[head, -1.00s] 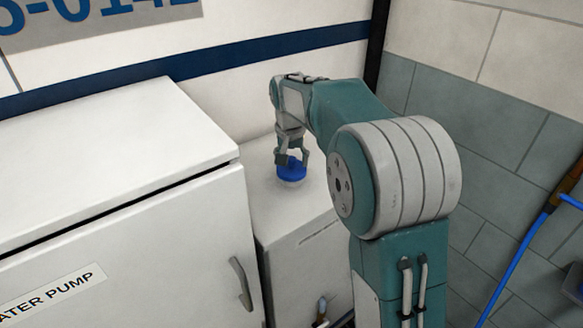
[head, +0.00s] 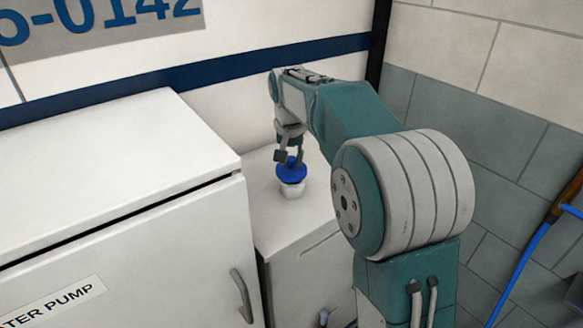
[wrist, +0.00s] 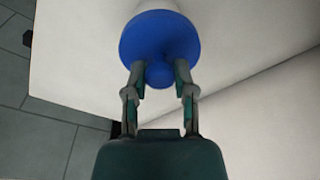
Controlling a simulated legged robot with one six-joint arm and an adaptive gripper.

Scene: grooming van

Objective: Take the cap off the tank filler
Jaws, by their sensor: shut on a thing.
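The blue cap (head: 292,174) has a wide round disc and a small knob on top. It is above the white filler neck (head: 293,191) on top of the white tank (head: 315,220). My gripper (head: 290,158) reaches down from above and is shut on the cap's knob. In the wrist view the two fingers of my gripper (wrist: 160,75) are on either side of the knob, and the cap (wrist: 158,38) hides most of the white neck (wrist: 158,5). I cannot tell whether the cap still touches the neck.
A white water pump cabinet (head: 110,190) with a grey handle (head: 241,295) stands to the left, its top higher than the tank's. A white wall with a blue stripe (head: 130,83) is behind. A blue hose (head: 520,270) hangs at the right. The tank top around the neck is clear.

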